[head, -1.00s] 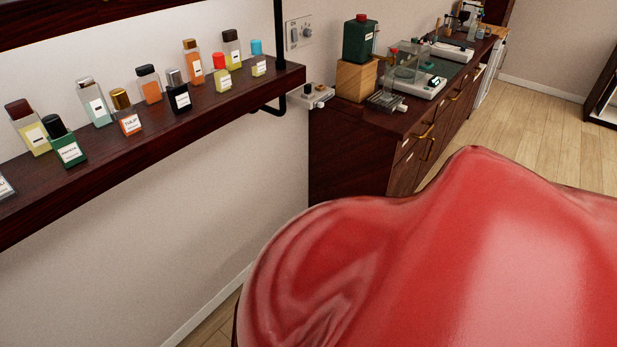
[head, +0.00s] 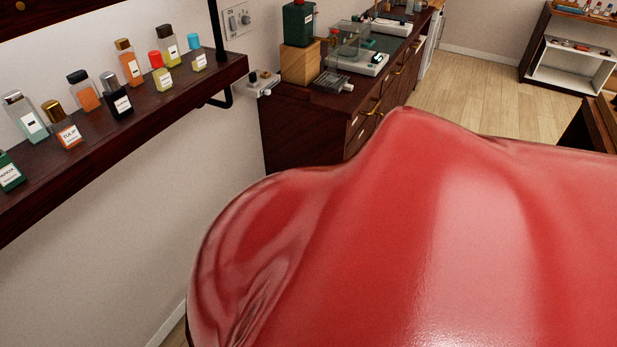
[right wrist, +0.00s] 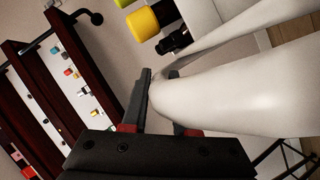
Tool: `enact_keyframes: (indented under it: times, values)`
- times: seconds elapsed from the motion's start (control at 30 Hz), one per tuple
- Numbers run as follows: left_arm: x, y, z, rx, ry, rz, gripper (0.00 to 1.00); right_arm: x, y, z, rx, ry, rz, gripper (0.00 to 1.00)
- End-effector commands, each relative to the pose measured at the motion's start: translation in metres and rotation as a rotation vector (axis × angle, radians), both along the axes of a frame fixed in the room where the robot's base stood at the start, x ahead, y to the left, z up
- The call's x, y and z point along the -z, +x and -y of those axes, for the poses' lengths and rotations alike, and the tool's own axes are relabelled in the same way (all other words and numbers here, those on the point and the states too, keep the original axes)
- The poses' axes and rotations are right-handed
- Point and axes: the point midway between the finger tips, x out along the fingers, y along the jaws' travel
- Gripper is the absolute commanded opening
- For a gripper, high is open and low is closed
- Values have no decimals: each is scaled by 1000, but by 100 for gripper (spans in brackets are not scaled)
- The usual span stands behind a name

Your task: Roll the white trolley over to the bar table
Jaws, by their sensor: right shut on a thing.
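My right gripper (right wrist: 158,128) shows in the right wrist view with its dark fingers at a smooth white rounded thing (right wrist: 230,95), and is shut on it. The white thing covers part of one finger. I cannot tell whether it is part of the white trolley. In the head view a large glossy red thing (head: 440,230) fills the lower middle and right, hiding what is below it. Neither the whole trolley nor a clear bar table can be made out. My left gripper is not in view.
A wall shelf (head: 110,120) with several small bottles runs along the left. A dark wood counter (head: 300,125) with instruments stands behind. A dark shelf unit with white insides (head: 570,72) stands far right. Wooden floor (head: 480,90) shows clear between. A dark wood edge (head: 590,125) is at right.

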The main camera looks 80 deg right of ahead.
Motion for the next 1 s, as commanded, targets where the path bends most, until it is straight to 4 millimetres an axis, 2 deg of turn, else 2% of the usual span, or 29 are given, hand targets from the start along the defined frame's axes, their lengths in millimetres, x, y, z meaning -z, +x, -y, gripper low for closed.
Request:
enact_keyframes:
  times: [0.03,0.33,0.37,0.5,0.53,1.0]
  values:
    - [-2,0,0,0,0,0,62,-7,1,2,7,-9,18,0]
    - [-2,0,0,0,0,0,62,-6,1,1,5,-7,16,0]
    - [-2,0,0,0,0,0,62,-6,1,1,5,-7,16,29]
    - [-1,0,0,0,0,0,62,-5,1,1,3,-5,11,54]
    - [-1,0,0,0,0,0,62,-4,1,1,3,-5,11,57]
    - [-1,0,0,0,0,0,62,-2,3,0,0,-1,3,57]
